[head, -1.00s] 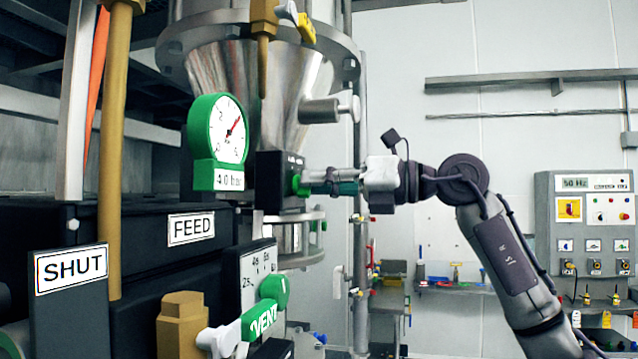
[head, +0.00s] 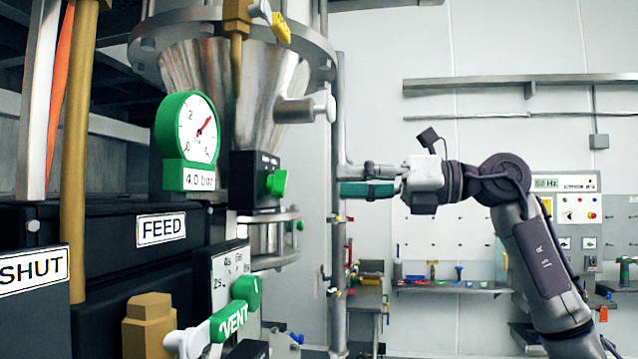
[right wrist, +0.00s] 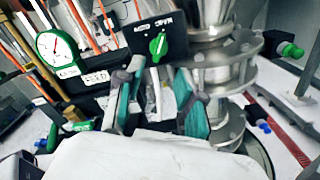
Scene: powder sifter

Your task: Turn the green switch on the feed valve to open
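A green switch (head: 277,183) sits on the face of a small black box (head: 254,191) below the steel cone. The right wrist view shows the switch (right wrist: 158,46) as a small bar, slightly tilted from upright. A sign reading FEED (head: 161,228) is on a dark housing to the left. My right gripper (head: 340,181) is to the right of the switch, apart from it. In the right wrist view its fingers (right wrist: 157,85) are spread and empty, below the switch. My left gripper is not in view.
A round green-rimmed gauge (head: 194,130) reads 4.0 bar on its label, left of the box. A green VENT handle (head: 230,318) sticks out below. A steel flange (head: 275,220) is under the cone. A vertical pipe (head: 338,240) stands behind my right gripper.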

